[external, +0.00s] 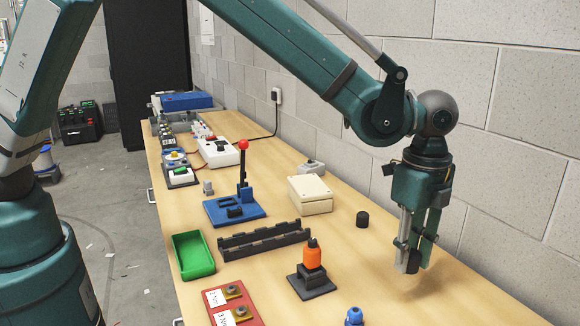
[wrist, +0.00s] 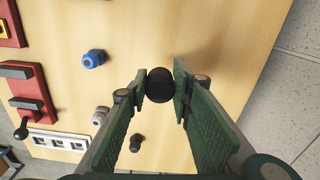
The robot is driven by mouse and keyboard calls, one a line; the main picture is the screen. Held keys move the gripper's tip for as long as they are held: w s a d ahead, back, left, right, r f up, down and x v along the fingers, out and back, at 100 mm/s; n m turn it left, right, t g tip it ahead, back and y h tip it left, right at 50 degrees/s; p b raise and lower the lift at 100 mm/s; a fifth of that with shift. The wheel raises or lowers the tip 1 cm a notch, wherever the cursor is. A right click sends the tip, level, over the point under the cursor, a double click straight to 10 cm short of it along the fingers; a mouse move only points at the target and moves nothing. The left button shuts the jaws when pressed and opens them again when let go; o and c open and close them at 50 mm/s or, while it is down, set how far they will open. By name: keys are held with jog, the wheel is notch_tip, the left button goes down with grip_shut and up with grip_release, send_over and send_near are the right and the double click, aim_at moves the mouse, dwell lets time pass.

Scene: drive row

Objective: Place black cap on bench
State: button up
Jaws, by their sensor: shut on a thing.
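My gripper (external: 415,262) is over the right part of the bench (external: 470,290), pointing down. In the wrist view its fingers (wrist: 160,95) are closed around a round black cap (wrist: 160,84), which sits at the fingertips. In the external view the cap is mostly hidden by the fingers, showing as a dark patch between them. I cannot tell whether the cap touches the bench. A separate black cylinder (external: 362,219) stands on the bench to the left of my gripper, near the wall.
The wrist view shows a small dark piece (wrist: 135,143). Bench around the gripper looks clear.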

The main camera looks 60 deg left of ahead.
jog(key=w+a+n, duration=0.1)
jog(key=w+a, duration=0.1)
jog(key=a, duration=1.6)
jog(key=w+a, duration=0.2)
jog(key=a, duration=1.6)
jog(key=shift+n, duration=0.4)
jog(key=s+a, duration=0.1)
jog(key=a, duration=0.5)
jog(key=s+a, duration=0.2)
jog(key=a, duration=0.4)
jog(key=s+a, duration=0.1)
jog(key=a, duration=0.5)
jog(key=shift+s+r, duration=0.15)
jog(key=shift+s, duration=0.15)
jog(key=s+a, duration=0.4)
jog(key=a, duration=0.3)
jog(key=s+a, duration=0.3)
jog(key=a, duration=0.5)
jog(key=shift+s+n, duration=0.3)
jog(key=shift+s, duration=0.05)
send_over(257, 189)
jog(key=shift+w+a+f+b, duration=0.1)
jog(key=shift+f+b, duration=0.25)
jog(key=shift+f, duration=2.75)
jog(key=shift+f, duration=1.9)
jog(key=shift+f, duration=0.15)
